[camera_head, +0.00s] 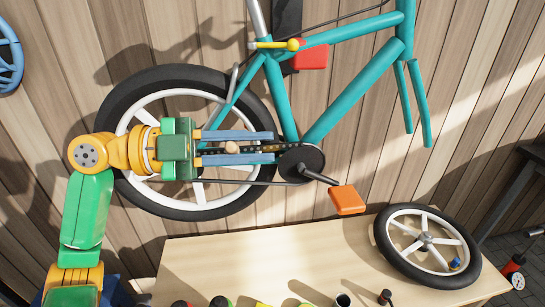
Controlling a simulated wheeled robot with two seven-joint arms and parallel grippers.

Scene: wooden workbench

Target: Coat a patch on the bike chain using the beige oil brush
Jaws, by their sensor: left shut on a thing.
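The bike (283,100) has a teal frame and is held up in front of the wooden wall. Its chain (228,182) runs from the rear wheel to the dark chainring (302,163); the lower run shows, and the upper run is partly covered by my gripper. My left gripper (270,147) lies level over the rear wheel, its blue fingers pointing right to the chainring. It is shut on the beige oil brush (232,147), of which only a small rounded end shows. The brush's bristles are hidden, so I cannot tell whether they touch the chain. My right gripper is not in view.
The rear wheel (118,105) is behind my left arm. An orange pedal (347,199) sticks out right of the chainring. Below, the wooden bench (215,255) carries a loose wheel (425,240) at right and several small items along its front edge.

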